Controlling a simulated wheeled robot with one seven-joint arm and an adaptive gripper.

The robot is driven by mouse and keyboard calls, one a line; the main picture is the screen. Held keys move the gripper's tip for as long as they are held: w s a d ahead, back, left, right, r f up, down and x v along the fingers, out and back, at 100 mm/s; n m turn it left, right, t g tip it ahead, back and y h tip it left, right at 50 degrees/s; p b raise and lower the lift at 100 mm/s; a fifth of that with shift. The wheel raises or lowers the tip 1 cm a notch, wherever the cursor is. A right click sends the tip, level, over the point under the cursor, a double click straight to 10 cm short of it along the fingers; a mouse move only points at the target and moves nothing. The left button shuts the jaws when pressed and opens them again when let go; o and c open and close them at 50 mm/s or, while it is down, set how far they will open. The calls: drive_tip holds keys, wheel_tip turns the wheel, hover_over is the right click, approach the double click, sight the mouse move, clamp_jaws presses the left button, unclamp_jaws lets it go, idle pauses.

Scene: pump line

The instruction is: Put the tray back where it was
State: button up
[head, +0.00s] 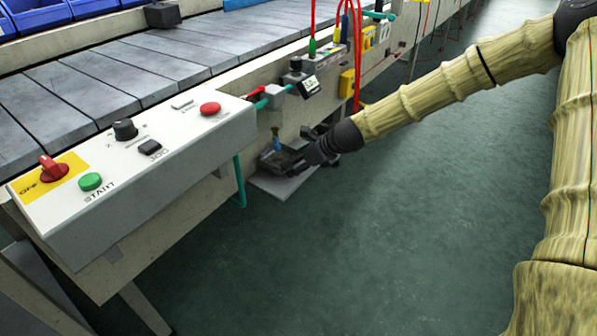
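A small dark tray (270,158) is near the side of the conveyor frame, past the control box. A small upright item with a blue lower part and a brown top (276,140) stands in or just behind it. My gripper (303,160) comes in from the right, and its black fingers are at the tray's right side. The fingers and the tray are both dark and overlap, so I cannot tell whether the fingers are closed on it. A flat light grey plate (280,188) lies below the tray. I cannot tell whether the tray touches the plate.
A control box (140,165) with a red knob, green button and red button juts out at the left. Teal pipe (239,182), red cables (356,60) and a yellow box (347,84) are along the conveyor side. The green floor (400,230) is clear.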

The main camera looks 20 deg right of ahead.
sight(298, 179)
wheel_tip(298, 179, down, 4)
drive_tip(key=shift+r+b, duration=0.25)
drive_tip(key=shift+b, duration=0.75)
drive_tip(key=shift+r, duration=0.1)
drive_tip(key=o, duration=1.4)
drive_tip(key=shift+c, duration=0.2)
drive_tip(key=shift+s+d+r+p, duration=0.2)
drive_tip(key=shift+r+p, duration=0.15)
drive_tip(key=p+v, duration=0.4)
drive_tip(key=v, duration=0.7)
drive_tip(key=shift+s, duration=0.15)
